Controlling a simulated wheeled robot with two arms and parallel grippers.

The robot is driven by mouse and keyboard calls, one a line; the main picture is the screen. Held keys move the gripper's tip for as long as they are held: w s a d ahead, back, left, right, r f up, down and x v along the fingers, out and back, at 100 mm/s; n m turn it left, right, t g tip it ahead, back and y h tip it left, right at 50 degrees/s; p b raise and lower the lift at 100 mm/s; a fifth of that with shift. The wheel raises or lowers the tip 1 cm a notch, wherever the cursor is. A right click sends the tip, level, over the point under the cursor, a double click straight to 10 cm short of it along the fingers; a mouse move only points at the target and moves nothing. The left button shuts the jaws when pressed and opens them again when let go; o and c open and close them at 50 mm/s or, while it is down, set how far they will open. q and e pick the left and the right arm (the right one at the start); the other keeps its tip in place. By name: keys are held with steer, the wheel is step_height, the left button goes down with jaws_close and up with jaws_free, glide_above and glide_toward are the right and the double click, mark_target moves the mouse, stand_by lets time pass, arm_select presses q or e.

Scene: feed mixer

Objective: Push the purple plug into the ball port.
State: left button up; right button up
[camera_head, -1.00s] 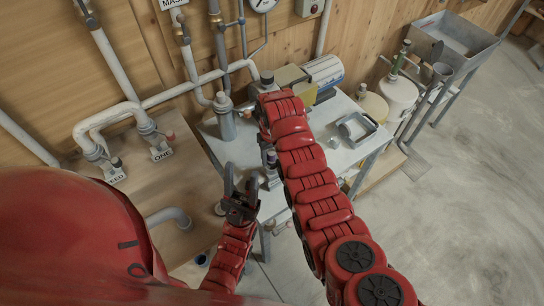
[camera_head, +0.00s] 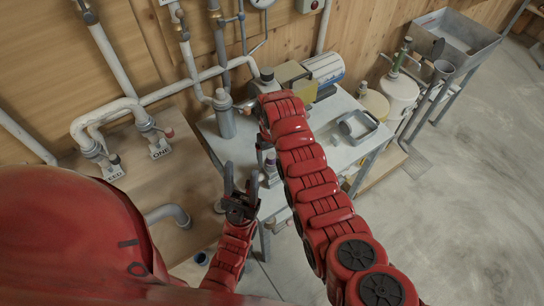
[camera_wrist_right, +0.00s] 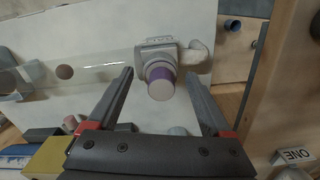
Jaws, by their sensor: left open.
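The purple plug (camera_wrist_right: 161,75), a purple band with a pale round end, sits at the mouth of a grey fitting (camera_wrist_right: 157,44) in the right wrist view. How deep it sits cannot be told. The fitting's small label is unreadable. My right gripper (camera_wrist_right: 160,98) is open, its two fingers spread on either side of the plug with gaps, holding nothing. In the head view my right arm largely hides that gripper; a small purple patch (camera_head: 270,162) shows left of the arm. My left gripper (camera_head: 241,182) is open and empty, to the left of that fitting.
Pipes (camera_head: 190,86) run along the wooden wall at left. Open floor lies at far right.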

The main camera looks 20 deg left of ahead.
mark_target(272, 156)
steer(key=shift+r, duration=0.1)
steer(key=shift+r, duration=0.5)
step_height(272, 156, up, 4)
steer(key=shift+w+f+b, duration=0.1)
steer(key=shift+f+b, duration=0.05)
steer(key=shift+b, duration=0.9)
step_height(272, 156, up, 13)
steer(key=p, duration=1.1)
steer(key=shift+f, duration=0.2)
steer(key=shift+f, duration=0.1)
